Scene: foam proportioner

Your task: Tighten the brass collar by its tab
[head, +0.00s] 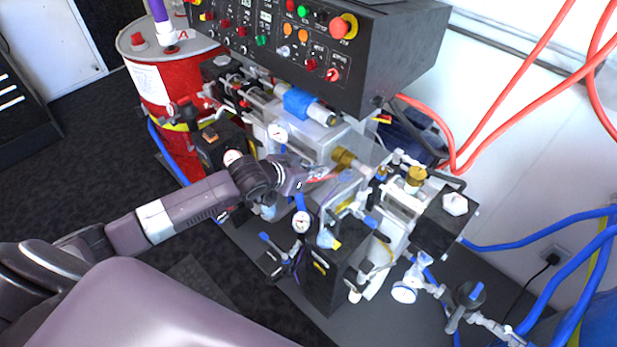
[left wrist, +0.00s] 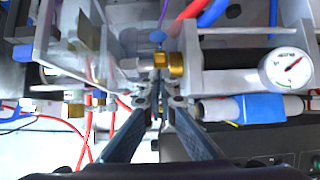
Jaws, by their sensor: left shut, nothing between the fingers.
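A brass collar (head: 343,158) sits on a horizontal shaft or pipe in the middle of the machine, just past the end of my left arm. It also shows in the left wrist view as a gold ring (left wrist: 176,65), straight ahead of the fingers. I cannot make out its tab clearly. My left gripper (head: 322,175) is close to the collar, slightly below and left of it. In the left wrist view my left gripper (left wrist: 158,96) has its fingertips drawn together with nothing between them. Whether a fingertip touches the collar I cannot tell. My right gripper is not in view.
A black control panel (head: 315,45) with coloured buttons overhangs the machine from behind. A clear guard (left wrist: 55,40) and a pressure gauge (left wrist: 291,67) flank the fingers. A red drum (head: 175,85) stands at left. Red hoses (head: 515,105) run at right. The floor at lower left is clear.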

